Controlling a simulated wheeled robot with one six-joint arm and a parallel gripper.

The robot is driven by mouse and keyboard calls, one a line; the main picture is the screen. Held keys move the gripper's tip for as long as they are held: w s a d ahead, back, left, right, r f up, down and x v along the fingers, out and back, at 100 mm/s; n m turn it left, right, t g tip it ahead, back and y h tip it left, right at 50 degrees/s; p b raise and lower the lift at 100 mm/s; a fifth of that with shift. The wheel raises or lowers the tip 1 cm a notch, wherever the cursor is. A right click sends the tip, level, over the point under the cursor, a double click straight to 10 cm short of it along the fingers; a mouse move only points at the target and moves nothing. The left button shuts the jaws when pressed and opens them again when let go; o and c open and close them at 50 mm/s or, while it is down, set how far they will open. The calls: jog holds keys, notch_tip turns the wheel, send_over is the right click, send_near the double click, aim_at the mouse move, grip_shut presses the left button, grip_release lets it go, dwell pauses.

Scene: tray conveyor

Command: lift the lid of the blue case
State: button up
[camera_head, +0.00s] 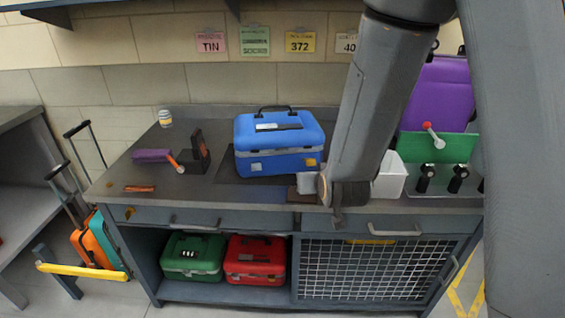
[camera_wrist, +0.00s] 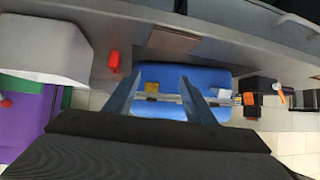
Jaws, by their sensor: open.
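The blue case (camera_head: 280,138) stands upright on a dark mat on the workbench, with its lid down. A grey band runs round it below the lid, a dark handle sits on top, and a yellow latch (camera_head: 311,162) and a paler one (camera_head: 256,167) show on its front. In the wrist view the blue case (camera_wrist: 180,73) lies beyond my gripper (camera_wrist: 157,82). The two fingers are apart with nothing held between them, and they overlap the case's image. I cannot tell whether they touch it. In the head view my arm comes down just right of the case.
A white box (camera_head: 389,178) and a green panel with black knobs (camera_head: 440,160) stand right of my arm. Green (camera_head: 193,258) and red (camera_head: 255,262) cases sit on the shelf below.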

aim_at(283, 151)
jog(key=w+a+t+b, duration=0.1)
jog(key=a, duration=0.1)
jog(key=w+a+t, duration=0.1)
jog(key=a+t, duration=0.1)
jog(key=w+a+t+y+b, duration=0.1)
jog(key=a+t, duration=0.1)
jog(key=shift+w+n+b, duration=0.2)
jog(key=shift+n+b, duration=0.1)
jog(key=shift+b, duration=0.05)
jog(key=w+a+r+t+p, duration=0.1)
jog(key=w+a, duration=0.1)
jog(key=w, duration=0.5)
jog(key=shift+w+a+t, duration=0.2)
jog(key=shift+a+t, duration=0.1)
jog(key=shift+t, duration=0.1)
jog(key=shift+r, duration=0.1)
grip_shut()
